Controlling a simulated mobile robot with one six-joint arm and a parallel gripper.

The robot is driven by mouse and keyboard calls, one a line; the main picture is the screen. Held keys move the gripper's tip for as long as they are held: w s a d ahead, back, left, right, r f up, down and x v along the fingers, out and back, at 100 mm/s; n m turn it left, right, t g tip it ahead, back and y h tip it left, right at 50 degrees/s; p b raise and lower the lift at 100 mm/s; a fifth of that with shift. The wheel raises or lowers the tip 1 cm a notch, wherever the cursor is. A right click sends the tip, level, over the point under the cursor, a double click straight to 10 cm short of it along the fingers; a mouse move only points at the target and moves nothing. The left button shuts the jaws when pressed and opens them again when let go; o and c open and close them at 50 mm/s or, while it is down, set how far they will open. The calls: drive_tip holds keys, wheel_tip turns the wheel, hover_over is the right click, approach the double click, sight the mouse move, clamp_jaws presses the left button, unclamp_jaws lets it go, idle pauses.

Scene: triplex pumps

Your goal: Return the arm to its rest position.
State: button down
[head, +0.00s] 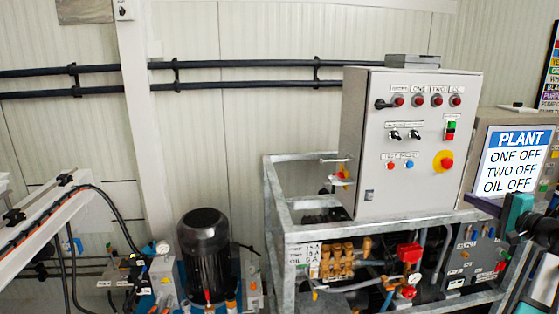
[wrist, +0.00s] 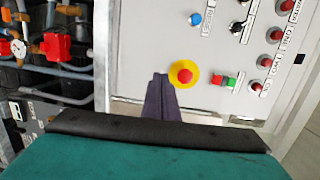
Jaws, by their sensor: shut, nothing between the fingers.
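My gripper (wrist: 160,82) shows in the wrist view as dark purple fingers, shut together with nothing between them. Its tips are in front of the grey control cabinet (wrist: 140,40), beside the red emergency stop button on its yellow disc (wrist: 184,74); I cannot tell whether they touch. In the head view my teal and black arm comes in at the lower right edge. The gripper's purple fingers (head: 480,205) show there near the cabinet's lower right edge.
The cabinet (head: 404,190) stands on a galvanized pump frame (head: 280,220) with brass and red valves (head: 408,252). A sign screen (head: 517,160) reads PLANT, ONE OFF, TWO OFF, OIL OFF. A dark motor (head: 203,250) stands left of the frame. Pipes (head: 240,63) run along the wall.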

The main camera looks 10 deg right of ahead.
drive_tip(key=w+a+f+n+g+y, duration=0.1)
drive_tip(key=w+a+f+n+g, duration=0.15)
drive_tip(key=a+f, duration=0.8)
drive_tip(key=w+a+f+n+g+y, duration=0.1)
drive_tip(key=w+a+f+g+y, duration=0.15)
drive_tip(key=a+f, duration=0.8)
drive_tip(key=w+a+f+n+g+y, duration=0.1)
drive_tip(key=w+a+f+g, duration=0.35)
drive_tip(key=f, duration=1.15)
drive_tip(key=s+a+f+n+g, duration=0.35)
drive_tip(key=s+a+f, duration=0.45)
drive_tip(key=a+f, duration=0.4)
drive_tip(key=s+a+f+n+g, duration=0.35)
drive_tip(key=s+a+f, duration=0.55)
drive_tip(key=a+f, duration=0.3)
drive_tip(key=s+a+f+n+g+h, duration=0.2)
drive_tip(key=s+f, duration=0.3)
drive_tip(key=s, duration=0.5)
drive_tip(key=s+a+f+n+g+h, duration=0.2)
drive_tip(key=s+f+n+g+h, duration=0.1)
drive_tip(key=s, duration=0.7)
drive_tip(key=shift+s+a+f+n+g+h, duration=0.15)
drive_tip(key=shift+f+n+g+h, duration=0.4)
drive_tip(key=shift+f, duration=0.55)
